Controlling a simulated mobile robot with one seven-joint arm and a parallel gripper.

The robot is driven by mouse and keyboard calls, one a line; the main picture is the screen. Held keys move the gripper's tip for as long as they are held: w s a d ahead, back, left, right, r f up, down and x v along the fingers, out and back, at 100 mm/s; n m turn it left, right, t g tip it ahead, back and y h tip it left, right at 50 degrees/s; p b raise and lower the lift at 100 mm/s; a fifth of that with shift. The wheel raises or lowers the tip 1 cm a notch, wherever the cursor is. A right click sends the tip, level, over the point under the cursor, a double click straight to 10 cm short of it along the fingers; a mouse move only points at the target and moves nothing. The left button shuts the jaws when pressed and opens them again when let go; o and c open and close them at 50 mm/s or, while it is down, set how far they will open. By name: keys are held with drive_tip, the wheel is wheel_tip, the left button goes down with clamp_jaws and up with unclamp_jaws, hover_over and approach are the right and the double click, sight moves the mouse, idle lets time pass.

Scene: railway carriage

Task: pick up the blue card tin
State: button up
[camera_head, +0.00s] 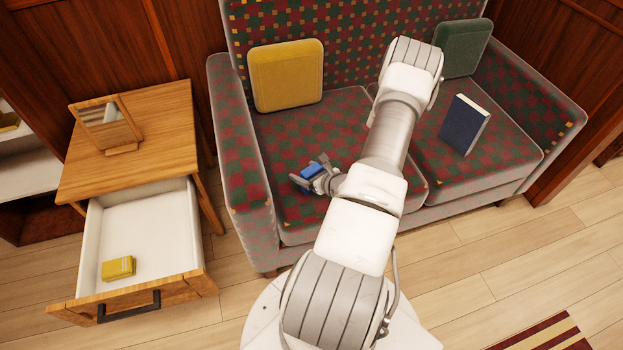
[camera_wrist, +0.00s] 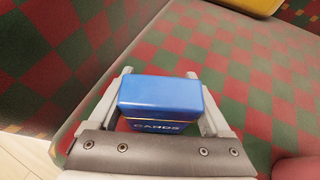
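The blue card tin (camera_head: 313,170) is at the left seat of the sofa, between the fingers of my gripper (camera_head: 314,175). In the wrist view the tin (camera_wrist: 160,95) fills the space between the two fingers, and part of the lettering "CARDS" shows on its side facing the palm. A finger lies against each end of the tin, so my gripper (camera_wrist: 160,88) looks shut on it. The checked seat (camera_wrist: 240,70) shows around it. The tin's underside is hidden, so I cannot tell whether it touches the seat.
A yellow cushion (camera_head: 286,75), a green cushion (camera_head: 462,48) and a dark blue book (camera_head: 464,124) are on the sofa. The sofa's left armrest (camera_head: 240,150) rises beside my gripper. A wooden side table (camera_head: 165,130) has its drawer (camera_head: 150,230) open, with a yellow box (camera_head: 118,268) inside.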

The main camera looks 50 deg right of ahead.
drive_tip(key=c, duration=0.7)
drive_tip(key=shift+r, duration=0.1)
